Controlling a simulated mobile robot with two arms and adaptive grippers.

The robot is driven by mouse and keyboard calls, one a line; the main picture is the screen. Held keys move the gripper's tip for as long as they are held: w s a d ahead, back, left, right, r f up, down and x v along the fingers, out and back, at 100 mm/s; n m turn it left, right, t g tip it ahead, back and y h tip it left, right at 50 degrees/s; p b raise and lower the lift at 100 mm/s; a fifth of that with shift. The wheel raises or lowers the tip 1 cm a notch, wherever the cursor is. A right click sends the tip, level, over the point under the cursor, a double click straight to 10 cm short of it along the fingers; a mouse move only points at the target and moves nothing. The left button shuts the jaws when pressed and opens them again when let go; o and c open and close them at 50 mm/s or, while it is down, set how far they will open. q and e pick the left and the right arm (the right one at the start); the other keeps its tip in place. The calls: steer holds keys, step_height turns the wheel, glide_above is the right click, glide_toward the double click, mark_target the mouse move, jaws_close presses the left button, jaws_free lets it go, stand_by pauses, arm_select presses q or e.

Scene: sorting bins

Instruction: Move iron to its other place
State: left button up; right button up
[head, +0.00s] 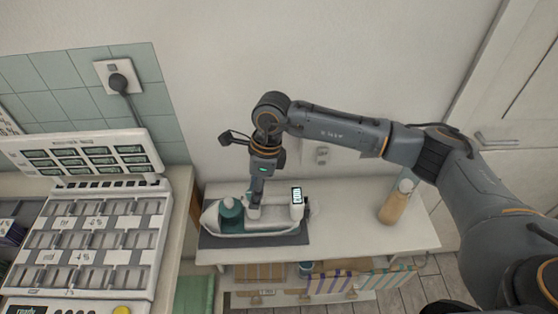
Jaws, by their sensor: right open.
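A white, boat-shaped thing with a teal part, which looks like the iron (272,224), lies on a dark grey mat (296,239) on the white shelf top. Its narrow end points left. My right gripper (255,205) reaches down from above to the middle of it, between the teal part and an upright white piece with a small lit display (297,203). The gripper is open. Its fingertips are small and partly hidden, and I cannot tell whether they touch the iron. My left gripper is not in view.
A tan bottle with a pale cap (395,204) stands on the shelf top (345,222) to the right. Clear room lies between it and the mat. A compartmented sorting unit (90,235) stands at left. A plug with a cable (118,82) is in the wall.

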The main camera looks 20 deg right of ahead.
mark_target(276, 198)
steer(key=d+h, duration=0.1)
steer(key=d, duration=0.1)
steer(key=w+d+h, duration=0.1)
steer(key=d, duration=0.1)
steer(key=w+d+b, duration=0.1)
steer(key=shift+w+d+f+t+h, duration=0.15)
steer(key=shift+d+f+t+h, duration=0.15)
steer(key=shift+d+h, duration=0.1)
step_height(276, 198, down, 7)
steer(key=b, duration=0.4)
steer(key=shift+b, duration=0.4)
steer(key=shift+f+b, duration=0.55)
steer(key=shift+b, duration=0.55)
steer(key=shift+c, duration=0.5)
